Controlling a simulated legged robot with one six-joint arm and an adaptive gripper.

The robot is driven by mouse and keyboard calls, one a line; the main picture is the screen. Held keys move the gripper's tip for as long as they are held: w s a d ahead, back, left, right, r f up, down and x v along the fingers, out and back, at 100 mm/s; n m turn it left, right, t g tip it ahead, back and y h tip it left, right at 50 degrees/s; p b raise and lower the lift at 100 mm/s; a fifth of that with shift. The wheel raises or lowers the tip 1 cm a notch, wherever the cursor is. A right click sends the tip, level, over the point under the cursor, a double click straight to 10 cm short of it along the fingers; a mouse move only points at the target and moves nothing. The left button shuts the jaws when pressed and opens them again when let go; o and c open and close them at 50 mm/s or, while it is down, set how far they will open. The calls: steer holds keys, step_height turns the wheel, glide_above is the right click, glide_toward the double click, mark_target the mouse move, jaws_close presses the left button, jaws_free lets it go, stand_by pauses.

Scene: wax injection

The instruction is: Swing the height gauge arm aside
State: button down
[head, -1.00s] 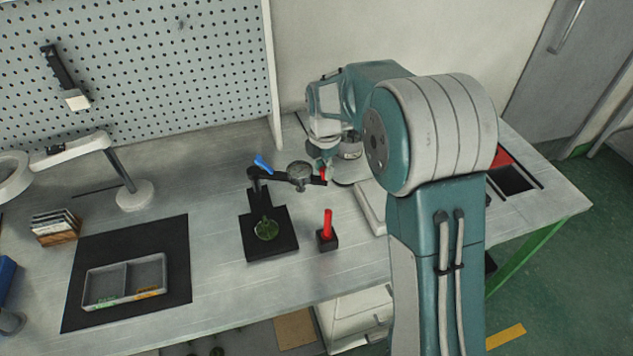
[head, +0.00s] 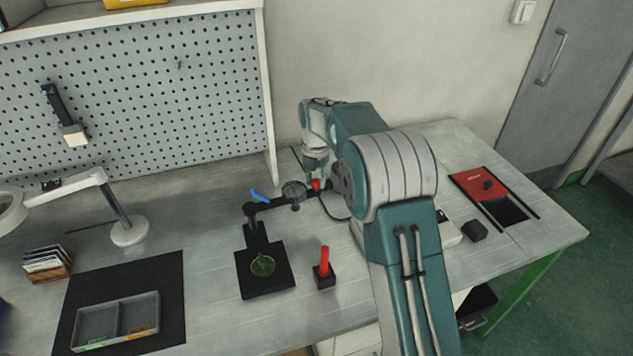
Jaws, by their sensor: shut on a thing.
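The height gauge stands on a black base (head: 282,284) with a round green piece (head: 262,265) on it. Its black gauge arm (head: 272,202) reaches from the post to the right and back, clear of the green piece. The arm carries a round dial (head: 294,192), a blue lever (head: 259,195) near the post and a red grip (head: 316,185) at its outer end. My gripper (head: 317,176) points down at that end and is shut on the red grip. Its fingers are small and partly hidden here.
A red peg in a black block (head: 324,277) stands right of the base. A grey two-part tray (head: 118,322) lies on a dark mat (head: 165,275) at left. A white lamp (head: 128,232) stands behind it. A pegboard (head: 140,100) closes the back.

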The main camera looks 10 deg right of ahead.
steer(key=shift+f, duration=0.1)
steer(key=shift+c, duration=2.1)
jaws_free()
step_height(320, 180, up, 12)
